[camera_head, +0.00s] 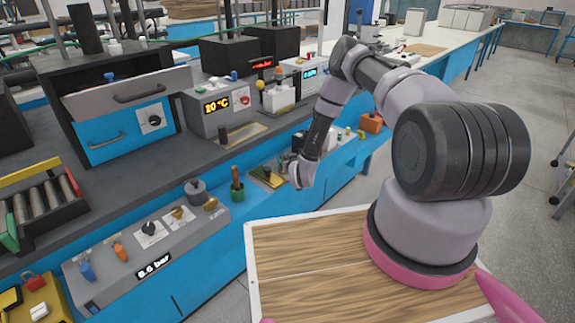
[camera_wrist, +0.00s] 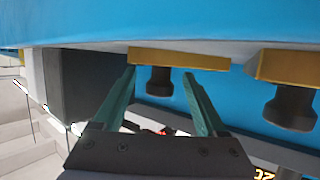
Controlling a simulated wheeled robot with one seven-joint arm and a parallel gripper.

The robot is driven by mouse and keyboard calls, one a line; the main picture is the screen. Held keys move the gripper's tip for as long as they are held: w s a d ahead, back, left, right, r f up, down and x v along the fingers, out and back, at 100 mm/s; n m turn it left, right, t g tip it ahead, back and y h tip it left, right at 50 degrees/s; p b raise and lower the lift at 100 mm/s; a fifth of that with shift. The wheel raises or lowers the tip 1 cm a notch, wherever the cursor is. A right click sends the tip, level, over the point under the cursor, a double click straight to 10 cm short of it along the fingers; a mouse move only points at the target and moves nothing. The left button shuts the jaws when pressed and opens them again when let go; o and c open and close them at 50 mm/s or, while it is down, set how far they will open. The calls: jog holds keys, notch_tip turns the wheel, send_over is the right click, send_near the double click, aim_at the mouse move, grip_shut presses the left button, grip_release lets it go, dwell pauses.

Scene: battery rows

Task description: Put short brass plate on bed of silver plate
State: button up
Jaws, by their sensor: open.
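In the wrist view a brass plate (camera_wrist: 180,60) with a dark knob lies just beyond my fingertips. A second brass plate (camera_wrist: 289,66) with a dark knob is at the right edge, partly cut off. I cannot tell which is the short one. My gripper (camera_wrist: 159,72) has its two teal fingers apart, with the first plate's knob between or just beyond them and nothing visibly gripped. In the head view my gripper (camera_head: 297,174) is low over the bench's front edge, beside a small brass-coloured plate (camera_head: 266,177). I cannot make out the silver plate or its bed.
A green pot with a brown handle (camera_head: 237,186) and a grey pressure panel (camera_head: 150,250) stand left of my gripper. A temperature box (camera_head: 217,106) and a drawer unit (camera_head: 125,105) stand behind. An orange block (camera_head: 371,122) is to the right.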

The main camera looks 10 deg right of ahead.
grip_shut()
jog(key=shift+r, duration=0.1)
